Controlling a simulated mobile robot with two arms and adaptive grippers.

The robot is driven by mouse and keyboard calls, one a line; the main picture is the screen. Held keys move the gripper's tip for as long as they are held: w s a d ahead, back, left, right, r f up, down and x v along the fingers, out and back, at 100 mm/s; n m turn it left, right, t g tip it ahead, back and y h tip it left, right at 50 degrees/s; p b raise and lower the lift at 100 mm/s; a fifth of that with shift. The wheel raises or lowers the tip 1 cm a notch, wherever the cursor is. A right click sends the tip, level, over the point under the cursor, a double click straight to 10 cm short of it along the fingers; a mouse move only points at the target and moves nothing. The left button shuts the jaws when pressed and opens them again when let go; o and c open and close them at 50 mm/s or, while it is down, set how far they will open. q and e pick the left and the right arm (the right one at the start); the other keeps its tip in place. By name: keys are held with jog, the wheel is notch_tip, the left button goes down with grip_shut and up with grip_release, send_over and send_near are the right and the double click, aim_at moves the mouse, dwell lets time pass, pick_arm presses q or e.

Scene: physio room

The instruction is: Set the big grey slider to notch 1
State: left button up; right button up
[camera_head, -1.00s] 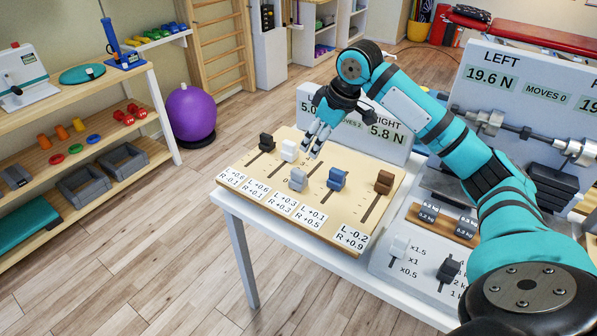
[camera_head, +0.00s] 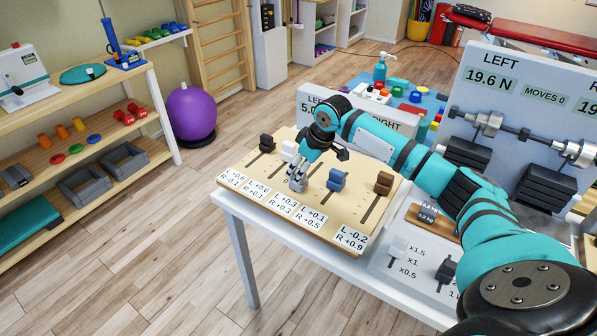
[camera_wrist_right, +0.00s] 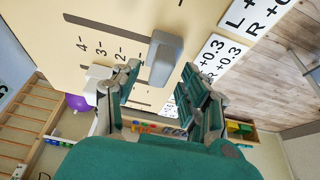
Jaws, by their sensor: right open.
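The grey slider (camera_wrist_right: 163,58) shows in the right wrist view as a block-shaped knob on a slot in the beige board (camera_wrist_right: 150,15). The numbers 4, 3 and 2 run beside the slot, and the knob stands past the 2, toward the label end. Its exact notch cannot be read. My right gripper (camera_wrist_right: 163,88) is open, with one finger on either side of the knob's line and the knob just beyond the tips. In the head view this gripper (camera_head: 297,182) points down over the grey slider and largely hides it. My left gripper is not in view.
Black (camera_head: 267,143), white (camera_head: 289,150), blue (camera_head: 337,180) and brown (camera_head: 384,183) sliders stand on the same board, close around the gripper. A display panel stands behind it. A grey panel with other sliders (camera_head: 446,270) lies to the right.

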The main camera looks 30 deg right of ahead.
jog(key=shift+x, duration=0.9)
grip_shut()
